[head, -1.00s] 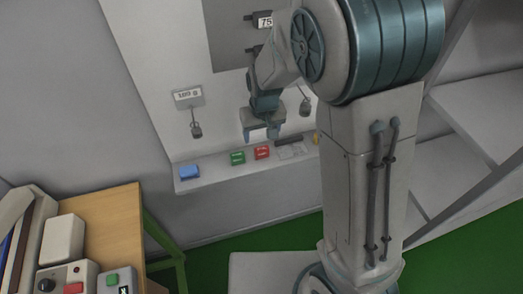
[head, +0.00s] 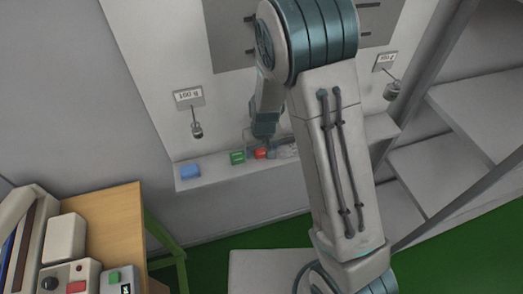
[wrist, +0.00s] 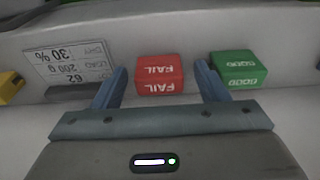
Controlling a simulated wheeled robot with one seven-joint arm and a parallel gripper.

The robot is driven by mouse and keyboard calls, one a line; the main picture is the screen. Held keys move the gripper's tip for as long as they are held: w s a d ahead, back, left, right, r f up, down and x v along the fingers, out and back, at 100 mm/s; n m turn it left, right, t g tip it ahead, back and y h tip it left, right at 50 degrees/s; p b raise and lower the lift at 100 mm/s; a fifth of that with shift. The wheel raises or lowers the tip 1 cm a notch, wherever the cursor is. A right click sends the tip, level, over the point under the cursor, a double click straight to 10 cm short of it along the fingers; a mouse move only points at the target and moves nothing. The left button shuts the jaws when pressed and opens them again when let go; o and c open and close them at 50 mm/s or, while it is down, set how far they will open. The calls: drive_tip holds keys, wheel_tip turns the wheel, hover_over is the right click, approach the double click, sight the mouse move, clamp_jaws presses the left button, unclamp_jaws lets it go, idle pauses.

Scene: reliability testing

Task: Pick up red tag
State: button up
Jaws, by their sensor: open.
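The red tag (wrist: 159,74) is a small red block marked "FAIL". In the wrist view it sits on the pale ledge between the two fingers of my gripper (wrist: 163,85), with a gap on each side. My gripper is open, its blue fingers reaching to either side of the tag. In the head view the red tag (head: 261,154) lies on the ledge, partly hidden by my gripper (head: 268,146), which is down at the ledge there.
A green "GOOD" tag (wrist: 238,69) stands close beside the right finger. A printed card (wrist: 68,62) and a yellow block (wrist: 10,86) are to the left. A blue block (head: 190,172) is at the ledge's left end. A wooden table (head: 113,225) stands front left.

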drive_tip(key=shift+c, duration=0.4)
drive_tip(key=c, duration=1)
drive_tip(key=shift+o, duration=0.2)
